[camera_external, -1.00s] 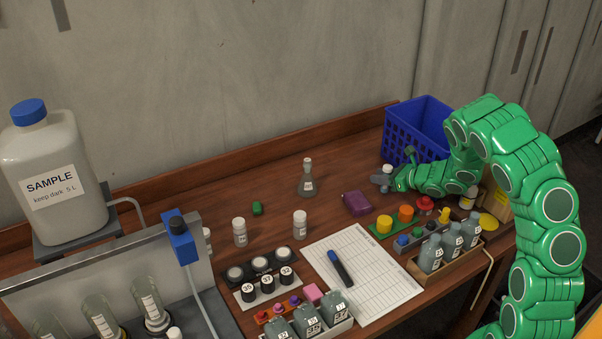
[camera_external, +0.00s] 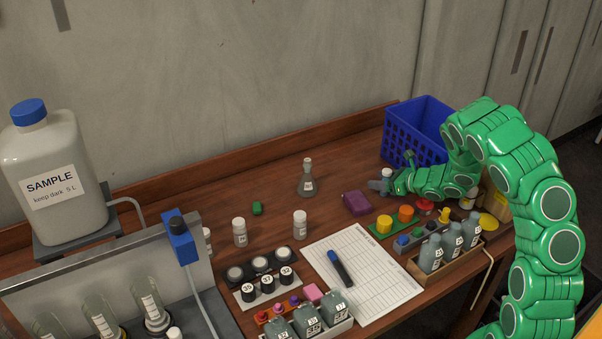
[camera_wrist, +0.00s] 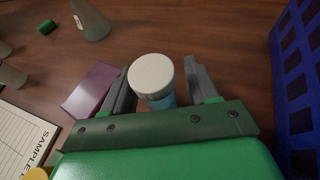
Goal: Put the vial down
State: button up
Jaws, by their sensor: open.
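The vial (camera_wrist: 152,78) has a white cap and stands upright on the wooden table between the two open fingers of my gripper (camera_wrist: 160,82) in the wrist view. A gap shows between the vial and the right finger; the left finger is close beside it, and I cannot tell if it touches. In the external view the vial (camera_external: 387,173) is small and partly hidden by my gripper (camera_external: 380,184), in front of the blue basket.
A blue basket (camera_external: 402,140) stands just behind and right of the vial. A purple box (camera_external: 356,203) lies left of my gripper. A flask (camera_external: 308,182), white-capped vials (camera_external: 300,224) and a green piece (camera_external: 257,208) stand farther left. The table between them is clear.

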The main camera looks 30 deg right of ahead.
jog(key=shift+r, duration=0.1)
jog(key=shift+s+d+r, duration=0.25)
jog(key=shift+s+r, duration=0.05)
jog(key=shift+s, duration=0.15)
jog(key=v, duration=0.3)
jog(key=shift+s+d+r, duration=0.15)
jog(key=shift+s, duration=0.15)
notch_tip(320, 180, up, 7)
dwell(0.4)
